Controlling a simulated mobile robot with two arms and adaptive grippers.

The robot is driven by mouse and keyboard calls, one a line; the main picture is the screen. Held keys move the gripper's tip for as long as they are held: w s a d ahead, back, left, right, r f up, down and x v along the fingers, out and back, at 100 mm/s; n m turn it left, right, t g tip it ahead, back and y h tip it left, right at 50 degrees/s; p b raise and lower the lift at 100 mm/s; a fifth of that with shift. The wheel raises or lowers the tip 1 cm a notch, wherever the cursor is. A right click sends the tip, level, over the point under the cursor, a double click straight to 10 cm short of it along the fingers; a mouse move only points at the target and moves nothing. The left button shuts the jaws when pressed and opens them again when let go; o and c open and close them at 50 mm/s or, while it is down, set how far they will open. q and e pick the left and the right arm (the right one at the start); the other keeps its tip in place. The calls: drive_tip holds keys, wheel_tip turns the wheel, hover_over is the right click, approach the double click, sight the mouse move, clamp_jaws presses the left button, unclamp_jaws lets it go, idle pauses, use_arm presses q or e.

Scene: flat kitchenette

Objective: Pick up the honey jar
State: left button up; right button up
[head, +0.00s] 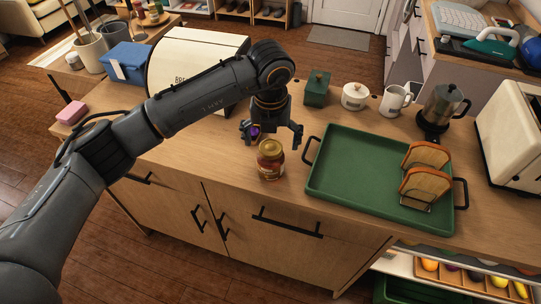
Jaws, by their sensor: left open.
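The honey jar (270,160) is a small glass jar with a gold lid and reddish-brown contents. It stands upright near the front edge of the wooden counter, left of the green tray. My left gripper (271,143) points down just above and behind the jar. Its fingers are open, one on each side, and hold nothing. I cannot tell whether a finger touches the lid. A small purple thing shows by the left finger. My right gripper is not in view.
The green tray (340,181) with two toast-like pieces in a rack (425,172) lies right of the jar. A bread box (193,58), green canister (316,87), white pot (355,96), mug (395,100), metal pot (441,106) and toaster (515,135) stand around. The counter left of the jar is clear.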

use_arm(q)
wheel_tip(320, 180, down, 6)
drive_tip(key=p, duration=0.2)
drive_tip(key=shift+w+a+r+p, duration=0.1)
drive_tip(key=shift+r+p, duration=0.15)
drive_tip(key=shift+p, duration=0.05)
drive_tip(key=shift+f, duration=0.3)
drive_tip(key=c, duration=1.6)
drive_tip(key=shift+w, duration=0.1)
drive_tip(key=shift+c, duration=0.8)
drive_tip(key=shift+r, duration=0.1)
